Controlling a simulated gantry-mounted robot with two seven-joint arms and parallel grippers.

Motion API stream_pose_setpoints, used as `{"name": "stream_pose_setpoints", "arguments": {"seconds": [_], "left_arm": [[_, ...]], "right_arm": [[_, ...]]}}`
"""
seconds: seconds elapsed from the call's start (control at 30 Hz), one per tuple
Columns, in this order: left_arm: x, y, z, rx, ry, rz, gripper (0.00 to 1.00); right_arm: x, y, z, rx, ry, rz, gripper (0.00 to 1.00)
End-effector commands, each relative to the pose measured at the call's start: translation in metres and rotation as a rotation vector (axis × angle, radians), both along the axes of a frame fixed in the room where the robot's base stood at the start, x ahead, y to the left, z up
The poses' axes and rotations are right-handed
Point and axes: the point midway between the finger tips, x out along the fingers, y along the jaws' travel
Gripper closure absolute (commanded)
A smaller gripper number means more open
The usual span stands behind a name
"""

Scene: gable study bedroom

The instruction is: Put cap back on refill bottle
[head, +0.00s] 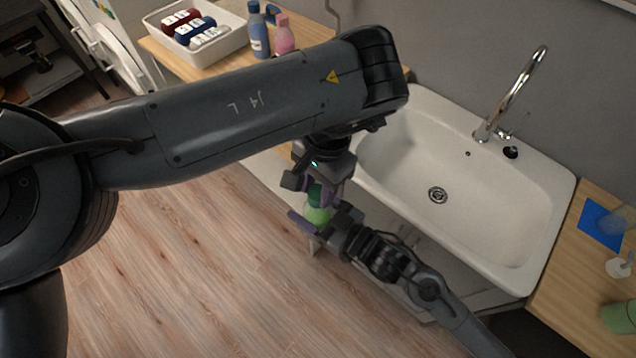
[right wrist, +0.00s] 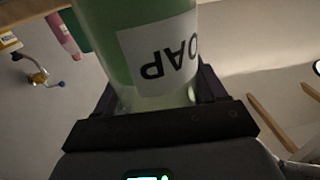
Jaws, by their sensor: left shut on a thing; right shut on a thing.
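A light green refill bottle (head: 317,215) is between the fingers of my right gripper (head: 322,224), which is shut on it. In the right wrist view the bottle (right wrist: 115,45) fills the upper middle, and its white label (right wrist: 158,58) reads SOAP upside down. A dark green cap (head: 315,193) is between the fingers of my left gripper (head: 318,188), which is shut on it. The cap is right at the top of the bottle in the head view. My left gripper and arm partly hide it, so I cannot tell whether it touches or is seated.
A white sink (head: 405,190) with a chrome faucet (head: 512,92) is right of the grippers. A white bin (head: 200,52), a blue bottle (head: 258,35) and a pink bottle (head: 284,38) stand at the back. A blue cloth (head: 597,224) and a green item (head: 620,318) are on the right counter.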

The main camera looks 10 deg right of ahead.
Motion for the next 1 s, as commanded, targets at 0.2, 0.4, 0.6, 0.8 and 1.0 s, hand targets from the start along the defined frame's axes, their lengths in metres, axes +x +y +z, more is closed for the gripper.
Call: {"name": "stream_pose_setpoints", "arguments": {"seconds": [0.2, 0.4, 0.6, 0.8, 1.0], "left_arm": [[-0.0005, 0.0001, 0.0004, 0.002, -0.002, -0.480, 0.90], [-0.0012, 0.0007, -0.0001, 0.002, -0.002, -1.007, 0.90], [-0.0014, 0.0013, -0.0007, 0.001, -0.003, -1.528, 0.90], [-0.0018, 0.0015, -0.0008, 0.001, -0.005, -2.024, 0.90], [-0.0016, 0.0018, -0.0012, 0.000, -0.007, -2.488, 0.90]], "right_arm": [[0.0000, 0.0000, 0.0005, 0.001, -0.001, 0.000, 1.00], [-0.0001, 0.0001, 0.0004, 0.001, -0.001, 0.000, 1.00], [-0.0001, 0.0001, 0.0002, 0.000, 0.000, 0.000, 1.00], [0.0000, 0.0000, 0.0001, 0.000, 0.000, 0.000, 1.00], [0.0001, -0.0001, 0.0000, 0.000, 0.000, 0.000, 1.00]]}}
